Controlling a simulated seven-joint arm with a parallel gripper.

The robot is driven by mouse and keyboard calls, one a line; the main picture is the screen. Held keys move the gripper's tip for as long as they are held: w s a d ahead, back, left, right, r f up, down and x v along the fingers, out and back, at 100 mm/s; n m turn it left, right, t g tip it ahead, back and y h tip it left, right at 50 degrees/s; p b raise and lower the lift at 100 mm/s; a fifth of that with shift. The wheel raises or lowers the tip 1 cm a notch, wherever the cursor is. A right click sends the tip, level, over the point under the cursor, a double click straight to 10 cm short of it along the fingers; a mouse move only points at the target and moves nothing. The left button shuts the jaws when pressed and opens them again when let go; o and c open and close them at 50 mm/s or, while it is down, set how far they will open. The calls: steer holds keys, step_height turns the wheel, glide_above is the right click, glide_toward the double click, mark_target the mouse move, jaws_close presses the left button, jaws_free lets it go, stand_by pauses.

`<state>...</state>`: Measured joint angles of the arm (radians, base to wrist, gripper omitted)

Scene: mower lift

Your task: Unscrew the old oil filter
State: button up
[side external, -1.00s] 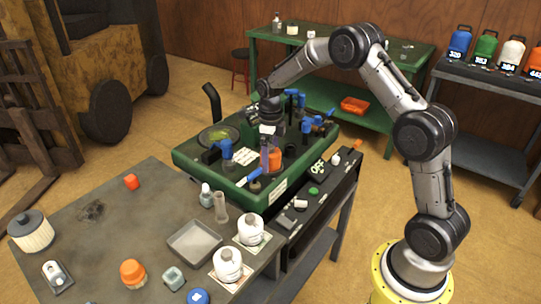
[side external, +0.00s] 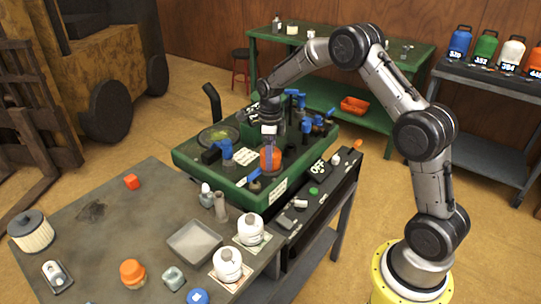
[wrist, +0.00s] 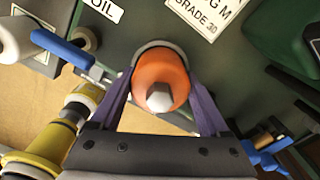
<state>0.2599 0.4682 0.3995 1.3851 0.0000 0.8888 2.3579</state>
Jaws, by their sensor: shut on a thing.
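The old oil filter (wrist: 162,78) is an orange canister with a pale hex end, seated against the dark green machine body. In the wrist view the two purple fingers of my gripper (wrist: 160,97) lie on either side of it and are shut on it. In the side view the orange filter (side external: 270,159) sits on the green mower deck (side external: 232,190), with my gripper (side external: 269,150) over it from above. Whether its thread is engaged cannot be seen.
A blue-handled valve (wrist: 62,47) and a yellow fitting (wrist: 82,100) are close to the filter. A dark parts shelf (side external: 315,195) adjoins the deck.

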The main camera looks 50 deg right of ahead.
steer(key=n, duration=0.6)
stand_by(0.3)
steer(key=shift+n, duration=0.3)
steer(key=n, duration=0.5)
steer(key=shift+n, duration=0.4)
